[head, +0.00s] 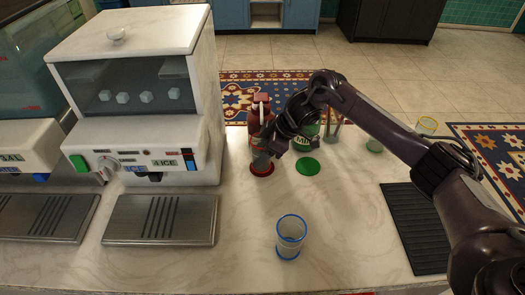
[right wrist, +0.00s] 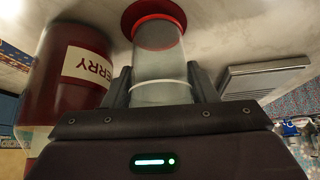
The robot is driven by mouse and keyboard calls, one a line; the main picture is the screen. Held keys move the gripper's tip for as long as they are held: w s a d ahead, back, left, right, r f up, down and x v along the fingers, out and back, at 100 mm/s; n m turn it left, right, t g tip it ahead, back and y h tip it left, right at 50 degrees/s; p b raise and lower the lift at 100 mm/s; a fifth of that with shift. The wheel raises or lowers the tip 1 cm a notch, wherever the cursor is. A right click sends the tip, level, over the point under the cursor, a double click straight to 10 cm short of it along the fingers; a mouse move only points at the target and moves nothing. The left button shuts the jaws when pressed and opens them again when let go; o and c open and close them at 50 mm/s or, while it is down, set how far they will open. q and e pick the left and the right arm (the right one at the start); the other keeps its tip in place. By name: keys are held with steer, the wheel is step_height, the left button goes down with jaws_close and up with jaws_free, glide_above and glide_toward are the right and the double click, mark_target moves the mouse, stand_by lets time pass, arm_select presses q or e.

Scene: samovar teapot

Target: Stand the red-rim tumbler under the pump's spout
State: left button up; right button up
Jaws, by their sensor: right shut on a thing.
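The red-rim tumbler (right wrist: 160,72) is clear glass and appears upright in my right gripper. Its base is over the red disc (head: 262,169), on it or just above; I cannot tell which. My right gripper (head: 268,150) is shut around the tumbler, and its two fingers show on either side in the right wrist view. The red pump bottle (head: 261,115), with lettering ending in "ERRY", stands right behind; it also shows in the right wrist view (right wrist: 72,75). The pump head (head: 261,97) is above the tumbler's area, but the spout's exact line is unclear. My left gripper is not in view.
A green bottle (head: 305,138) and green disc (head: 307,166) are just right. An ice machine (head: 140,100) stands left, a black mat (head: 416,228) right.

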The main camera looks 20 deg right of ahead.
steer(key=shift+w+f, duration=0.15)
steer(key=shift+f, duration=0.15)
steer(key=o, duration=0.7)
steer(key=shift+w+d, duration=0.1)
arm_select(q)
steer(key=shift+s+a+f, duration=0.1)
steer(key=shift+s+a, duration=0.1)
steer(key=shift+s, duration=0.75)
arm_select(e)
steer(key=shift+r, duration=0.1)
steer(key=shift+r, duration=0.25)
steer(key=shift+d+r, duration=0.2)
steer(key=shift+r, duration=0.05)
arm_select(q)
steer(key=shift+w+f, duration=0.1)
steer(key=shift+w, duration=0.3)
arm_select(e)
steer(key=v, duration=1.1)
